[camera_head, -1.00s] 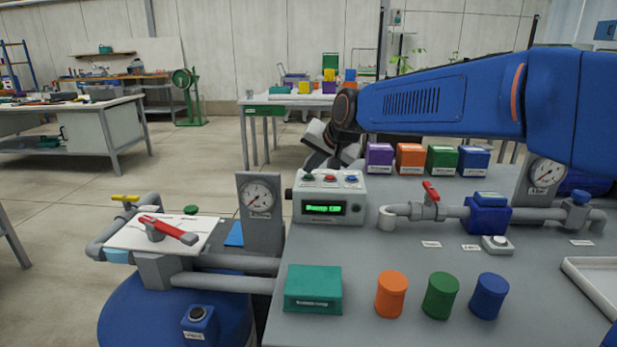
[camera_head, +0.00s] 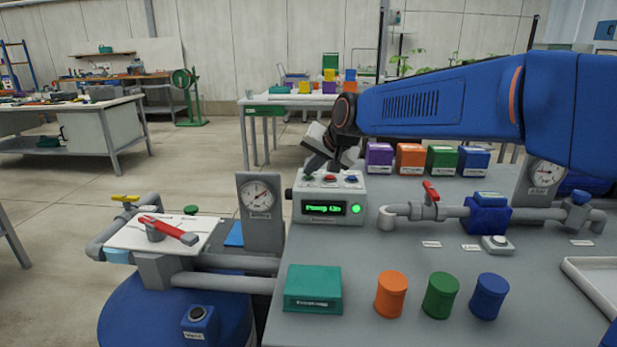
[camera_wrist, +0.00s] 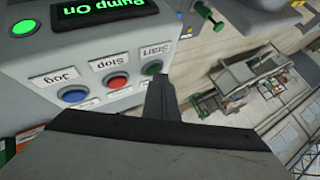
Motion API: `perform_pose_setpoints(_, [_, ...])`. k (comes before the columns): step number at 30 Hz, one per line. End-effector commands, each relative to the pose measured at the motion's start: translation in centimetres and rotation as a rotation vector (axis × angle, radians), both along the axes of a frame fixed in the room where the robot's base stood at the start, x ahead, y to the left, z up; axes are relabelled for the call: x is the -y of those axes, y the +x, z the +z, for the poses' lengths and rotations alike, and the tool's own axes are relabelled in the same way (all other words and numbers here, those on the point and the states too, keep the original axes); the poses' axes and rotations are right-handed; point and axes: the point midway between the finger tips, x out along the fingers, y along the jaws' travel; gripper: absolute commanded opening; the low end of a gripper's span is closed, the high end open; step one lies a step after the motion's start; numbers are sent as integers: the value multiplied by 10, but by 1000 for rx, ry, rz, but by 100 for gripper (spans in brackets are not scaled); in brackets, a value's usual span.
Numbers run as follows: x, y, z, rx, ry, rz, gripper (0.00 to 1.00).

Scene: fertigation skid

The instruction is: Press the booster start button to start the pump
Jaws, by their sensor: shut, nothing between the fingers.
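The grey control box (camera_head: 330,208) stands at the bench's left back edge. Its display (camera_head: 324,209) glows green, and in the wrist view the display (camera_wrist: 85,6) reads "Pump On" upside down. A green lamp is lit on the box (camera_wrist: 25,27). The green Start button (camera_wrist: 152,68) sits beside the red Stop button (camera_wrist: 116,76) and the blue Jog button (camera_wrist: 75,94). My gripper (camera_head: 309,174) is shut and empty, its tip at the Start button, partly covering it. I cannot tell whether the tip still touches it.
A pressure gauge (camera_head: 260,212) stands left of the box. Grey piping with a red-handled valve (camera_head: 431,209) runs to the right. Coloured boxes (camera_head: 410,159) stand behind. A teal box (camera_head: 313,288) and coloured cylinders (camera_head: 440,295) stand in front. The bench middle is mostly clear.

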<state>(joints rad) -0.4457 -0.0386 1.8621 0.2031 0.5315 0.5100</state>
Motion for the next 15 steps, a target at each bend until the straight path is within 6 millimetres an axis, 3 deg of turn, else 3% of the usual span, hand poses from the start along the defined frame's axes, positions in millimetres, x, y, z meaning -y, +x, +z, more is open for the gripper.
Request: perform_pose_setpoints(15, [0, 0, 14, 0, -1, 1, 0])
